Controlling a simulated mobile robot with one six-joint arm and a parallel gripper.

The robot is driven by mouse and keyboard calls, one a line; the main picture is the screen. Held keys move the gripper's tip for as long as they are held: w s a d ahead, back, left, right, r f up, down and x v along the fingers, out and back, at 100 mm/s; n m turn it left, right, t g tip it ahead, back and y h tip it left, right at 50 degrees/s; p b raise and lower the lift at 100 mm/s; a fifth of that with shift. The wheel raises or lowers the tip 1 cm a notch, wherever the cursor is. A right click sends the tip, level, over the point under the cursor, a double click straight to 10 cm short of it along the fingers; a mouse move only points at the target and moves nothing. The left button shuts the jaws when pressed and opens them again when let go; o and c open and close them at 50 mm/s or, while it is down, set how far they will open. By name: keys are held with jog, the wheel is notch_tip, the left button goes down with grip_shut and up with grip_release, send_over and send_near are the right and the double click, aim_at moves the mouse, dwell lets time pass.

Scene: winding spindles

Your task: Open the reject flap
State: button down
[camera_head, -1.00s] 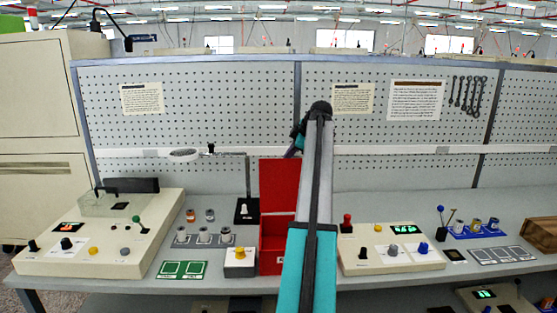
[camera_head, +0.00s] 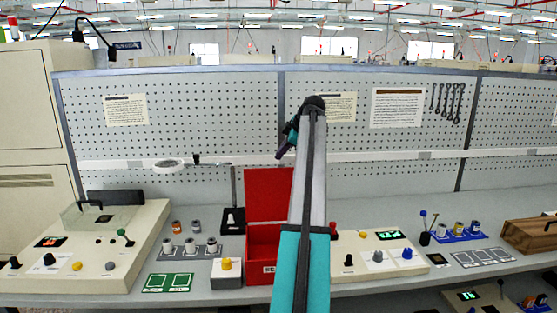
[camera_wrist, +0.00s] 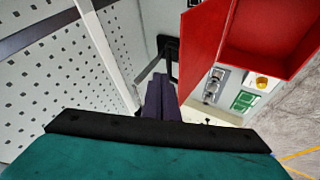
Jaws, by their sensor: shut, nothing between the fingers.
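The red reject box (camera_head: 262,270) stands on the bench just left of my arm. Its red flap (camera_head: 268,190) stands upright at the back of the box, so the box is open at the top. My arm covers part of the box's right side. My gripper (camera_head: 281,154) is above and behind the flap, near the pegboard. In the wrist view, the shut purple fingers (camera_wrist: 159,92) hold nothing and appear apart from the flap (camera_wrist: 203,45). The open box (camera_wrist: 275,40) is at the upper right there.
A control panel (camera_head: 375,262) stands right of the box. A yellow-knob box (camera_head: 227,280) and several spools (camera_head: 190,246) are to its left. The pegboard (camera_head: 180,90) rises close behind my gripper. A magnifier (camera_head: 169,164) is at the pegboard rail.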

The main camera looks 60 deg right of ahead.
jog(key=r, duration=0.1)
jog(key=s+r, duration=0.1)
jog(key=d+r+p, duration=0.1)
jog(key=r, duration=0.1)
jog(key=shift+s, duration=0.4)
